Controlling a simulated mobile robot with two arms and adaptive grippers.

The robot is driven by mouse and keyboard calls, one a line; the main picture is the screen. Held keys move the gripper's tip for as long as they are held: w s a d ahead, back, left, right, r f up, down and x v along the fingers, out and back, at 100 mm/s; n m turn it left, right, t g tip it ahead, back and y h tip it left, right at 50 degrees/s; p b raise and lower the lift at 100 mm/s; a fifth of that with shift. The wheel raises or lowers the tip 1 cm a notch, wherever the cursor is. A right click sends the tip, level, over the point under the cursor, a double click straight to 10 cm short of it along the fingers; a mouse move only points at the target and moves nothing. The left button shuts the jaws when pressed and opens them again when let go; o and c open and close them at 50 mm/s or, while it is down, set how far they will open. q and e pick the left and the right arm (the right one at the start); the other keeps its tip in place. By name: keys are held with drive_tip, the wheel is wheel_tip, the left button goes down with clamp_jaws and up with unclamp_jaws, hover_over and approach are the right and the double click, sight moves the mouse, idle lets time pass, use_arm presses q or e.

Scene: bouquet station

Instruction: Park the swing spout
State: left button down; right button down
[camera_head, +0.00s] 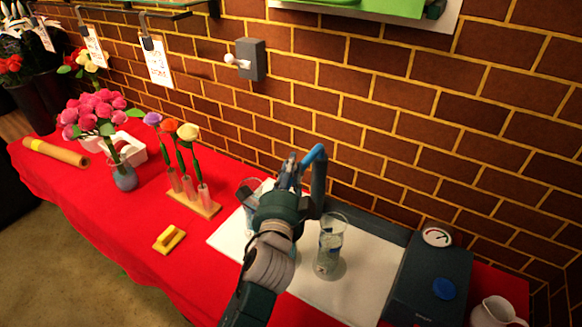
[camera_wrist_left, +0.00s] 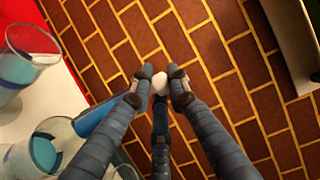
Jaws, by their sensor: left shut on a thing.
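The blue swing spout (camera_head: 319,170) rises at the back edge of the white work surface, by the brick wall, and bends over at the top toward my gripper. My left gripper (camera_head: 289,172) is at the spout's bent end. In the left wrist view its fingertips (camera_wrist_left: 159,84) are closed around a small white round knob (camera_wrist_left: 160,82). The fingers hide how the knob joins the spout. A blue tube also shows beside the fingers in the left wrist view (camera_wrist_left: 94,116). My right gripper is not in view.
A glass of water (camera_head: 330,245) stands right of my left arm; another glass (camera_head: 247,203) is partly hidden behind it. A dark scale-like box (camera_head: 430,275) and white pitcher (camera_head: 496,312) stand at right. A flower rack (camera_head: 192,204) and yellow block (camera_head: 169,239) are at left.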

use_arm(q)
drive_tip(key=c, duration=1.7)
unclamp_jaws()
drive_tip(key=shift+d, duration=0.1)
drive_tip(key=shift+o, duration=0.2)
drive_tip(key=s+a, duration=0.2)
drive_tip(key=s, duration=0.9)
drive_tip(key=shift+s+a, duration=0.2)
drive_tip(key=shift+s, duration=0.2)
